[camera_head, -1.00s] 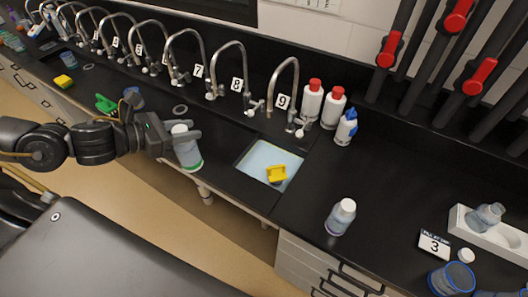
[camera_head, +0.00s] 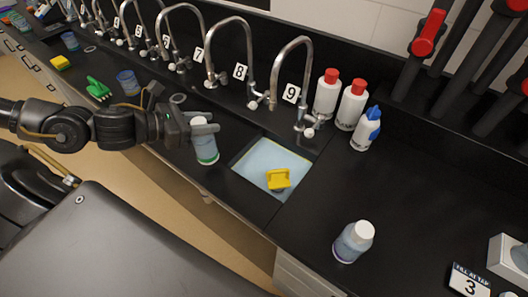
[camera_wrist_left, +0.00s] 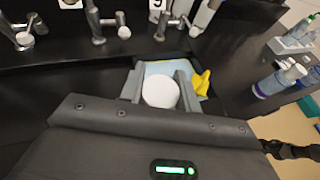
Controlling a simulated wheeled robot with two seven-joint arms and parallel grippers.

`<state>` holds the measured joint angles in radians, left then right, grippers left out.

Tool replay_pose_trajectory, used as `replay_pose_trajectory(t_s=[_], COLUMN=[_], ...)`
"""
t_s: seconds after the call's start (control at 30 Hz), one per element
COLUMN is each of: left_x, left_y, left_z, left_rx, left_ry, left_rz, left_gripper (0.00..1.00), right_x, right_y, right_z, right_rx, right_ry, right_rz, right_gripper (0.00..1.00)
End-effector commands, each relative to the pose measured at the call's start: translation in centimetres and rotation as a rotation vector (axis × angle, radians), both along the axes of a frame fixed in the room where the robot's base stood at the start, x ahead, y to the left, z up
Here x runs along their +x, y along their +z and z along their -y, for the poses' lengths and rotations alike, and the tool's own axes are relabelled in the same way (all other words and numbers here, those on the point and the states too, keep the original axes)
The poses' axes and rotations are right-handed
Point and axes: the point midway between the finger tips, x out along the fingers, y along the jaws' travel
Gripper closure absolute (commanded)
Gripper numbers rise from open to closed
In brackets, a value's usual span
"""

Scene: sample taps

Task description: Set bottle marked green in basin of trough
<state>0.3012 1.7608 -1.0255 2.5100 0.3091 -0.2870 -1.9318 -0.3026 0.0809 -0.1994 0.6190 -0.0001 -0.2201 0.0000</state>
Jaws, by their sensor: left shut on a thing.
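The bottle marked green (camera_head: 206,150) is clear with a white cap and a green band near its base. My left gripper (camera_head: 205,126) is shut on it near the top and holds it roughly upright, left of the basin. In the left wrist view its white cap (camera_wrist_left: 160,91) shows between the fingers (camera_wrist_left: 160,88). The trough's basin (camera_head: 262,158) is a pale blue square recess in the black counter below tap 9. A yellow block-like thing (camera_head: 278,179) is in the basin; it also shows in the left wrist view (camera_wrist_left: 201,82). My right gripper is not in view.
Another white-capped bottle (camera_head: 353,241) stands on the counter right of the basin. Red-capped bottles (camera_head: 326,94) and a blue-topped bottle (camera_head: 366,130) stand behind it. Curved taps (camera_head: 278,75) line the back. A green thing (camera_head: 98,89) and a blue cup (camera_head: 128,82) are at left.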

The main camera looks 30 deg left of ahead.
Motion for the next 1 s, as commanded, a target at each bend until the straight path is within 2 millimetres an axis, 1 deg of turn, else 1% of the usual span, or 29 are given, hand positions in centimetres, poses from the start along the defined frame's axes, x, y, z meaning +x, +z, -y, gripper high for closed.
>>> replay_pose_trajectory(t_s=[0.1, 0.27, 0.37, 0.4, 0.43, 0.53, 0.57, 0.6, 0.67, 0.7, 1.0], left_x=[1.3, 3.2, 4.2, 4.7, 5.2, 6.6, 7.1, 7.8, 8.9, 9.7, 15.2], left_y=[-0.5, -0.7, -0.6, -0.3, 0.1, 0.3, 0.7, 1.2, 1.1, 1.1, 0.7], left_z=[0.8, 2.1, 2.5, 2.7, 3.1, 3.9, 4.2, 4.6, 5.3, 5.7, 8.9], left_rx=[-0.005, -0.007, -0.005, -0.004, -0.01, -0.011, -0.011, -0.013, -0.011, -0.01, -0.006], left_ry=[-0.005, -0.011, -0.004, 0.0, -0.002, -0.001, 0.0, 0.001, -0.001, 0.0, 0.001], left_rz=[0.009, 0.013, 0.016, 0.018, 0.017, 0.019, 0.014, 0.01, 0.007, 0.007, 0.005], left_gripper=[1.0, 1.0, 1.0, 1.0, 1.0, 1.0, 1.0, 1.0, 1.0, 1.0, 1.0], right_x=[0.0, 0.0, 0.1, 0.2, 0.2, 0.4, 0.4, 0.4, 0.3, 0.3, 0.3], right_y=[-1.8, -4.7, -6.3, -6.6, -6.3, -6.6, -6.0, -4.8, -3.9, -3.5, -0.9], right_z=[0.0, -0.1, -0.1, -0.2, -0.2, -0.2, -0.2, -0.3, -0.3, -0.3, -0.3], right_rx=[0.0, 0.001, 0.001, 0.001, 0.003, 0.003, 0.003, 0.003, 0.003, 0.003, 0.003], right_ry=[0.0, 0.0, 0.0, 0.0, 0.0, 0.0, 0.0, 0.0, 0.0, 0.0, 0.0], right_rz=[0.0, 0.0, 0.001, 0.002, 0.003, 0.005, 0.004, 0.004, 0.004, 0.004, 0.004], right_gripper=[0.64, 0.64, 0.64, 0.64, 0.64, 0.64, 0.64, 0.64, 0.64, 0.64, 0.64])
